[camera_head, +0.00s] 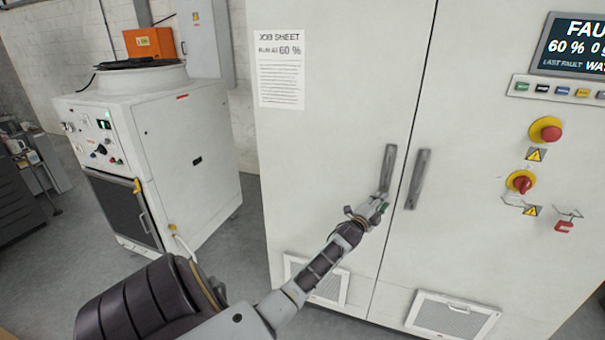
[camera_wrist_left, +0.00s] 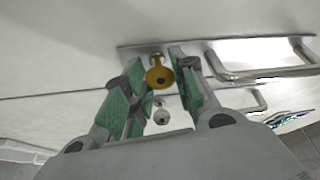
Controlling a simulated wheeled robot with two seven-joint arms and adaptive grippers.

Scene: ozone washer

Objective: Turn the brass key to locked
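The brass key (camera_wrist_left: 158,77) sits in the metal handle plate (camera_wrist_left: 140,52) on the cabinet door in the left wrist view. My left gripper (camera_wrist_left: 157,66) has its green-padded fingers apart, one on each side of the key's head. I cannot tell whether either pad touches it. In the head view my left gripper (camera_head: 374,207) is at the lower end of the left door's handle (camera_head: 389,165), and the key is hidden there. My right gripper is in neither view.
The right door's handle (camera_head: 418,180) stands just right of the gripper. A red rotary switch (camera_head: 522,184), an emergency stop (camera_head: 551,133) and a fault display (camera_head: 575,45) are farther right. A white machine (camera_head: 195,150) stands at left, with open floor between.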

